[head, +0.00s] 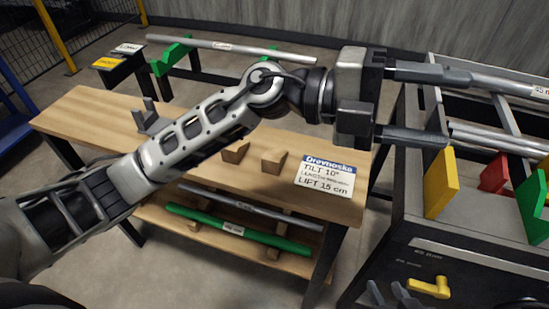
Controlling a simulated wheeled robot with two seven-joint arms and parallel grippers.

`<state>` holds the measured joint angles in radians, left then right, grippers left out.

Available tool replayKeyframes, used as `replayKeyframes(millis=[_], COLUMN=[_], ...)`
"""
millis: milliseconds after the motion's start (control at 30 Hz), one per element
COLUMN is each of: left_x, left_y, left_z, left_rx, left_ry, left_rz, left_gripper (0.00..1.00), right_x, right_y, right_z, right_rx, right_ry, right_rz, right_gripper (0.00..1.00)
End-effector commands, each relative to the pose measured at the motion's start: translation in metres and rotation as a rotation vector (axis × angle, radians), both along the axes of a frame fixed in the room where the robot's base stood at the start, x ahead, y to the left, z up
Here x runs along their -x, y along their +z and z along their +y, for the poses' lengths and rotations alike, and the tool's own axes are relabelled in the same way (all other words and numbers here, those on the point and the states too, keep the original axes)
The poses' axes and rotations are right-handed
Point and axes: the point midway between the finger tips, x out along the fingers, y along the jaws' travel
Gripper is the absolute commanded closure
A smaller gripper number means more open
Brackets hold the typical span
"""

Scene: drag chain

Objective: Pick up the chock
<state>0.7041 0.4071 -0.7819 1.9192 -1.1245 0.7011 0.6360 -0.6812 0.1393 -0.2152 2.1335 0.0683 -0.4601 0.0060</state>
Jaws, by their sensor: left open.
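Two small wedge-shaped wooden blocks, which look like chocks, stand apart on the wooden bench top: the left block (235,152) and the right block (273,162). Which one is the task's chock I cannot tell. My left gripper (458,107) is open and empty. Its fingers point right, beyond the bench's right end and toward the cart, well away from both blocks. Two grey prongs (386,294) at the bottom edge may be my right gripper. They show a gap, but the rest is cut off. A yellow shaped piece (430,287) lies to their right.
The wooden bench (90,115) bears a grey forked bracket (150,118) and a printed sign (327,176). A green bar (240,231) lies on its lower shelf. The cart (470,220) at right carries grey bars and coloured brackets (441,183). My left arm crosses above the bench.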

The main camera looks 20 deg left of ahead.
Motion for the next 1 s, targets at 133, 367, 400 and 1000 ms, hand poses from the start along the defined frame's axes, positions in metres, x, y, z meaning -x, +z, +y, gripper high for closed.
replayKeyframes(millis=[133,367,400,1000], left_x=[-0.014,-0.073,-0.079,-0.089], left_y=[-0.069,-0.099,-0.095,-0.163], left_z=[0.029,0.155,0.173,0.218], left_rx=[-0.612,-1.400,-1.487,-1.701], left_ry=[-0.157,-0.085,-0.058,0.012], left_rz=[-0.186,-0.178,-0.160,-0.096], left_gripper=[0.38,0.38,0.38,0.38], right_x=[0.000,0.000,0.000,0.001], right_y=[0.000,-0.001,-0.001,0.002], right_z=[0.000,0.000,0.000,-0.001], right_rx=[0.000,0.000,0.000,0.008], right_ry=[0.000,0.000,0.000,0.001], right_rz=[0.001,0.001,0.001,0.003], right_gripper=[0.64,0.64,0.64,0.64])
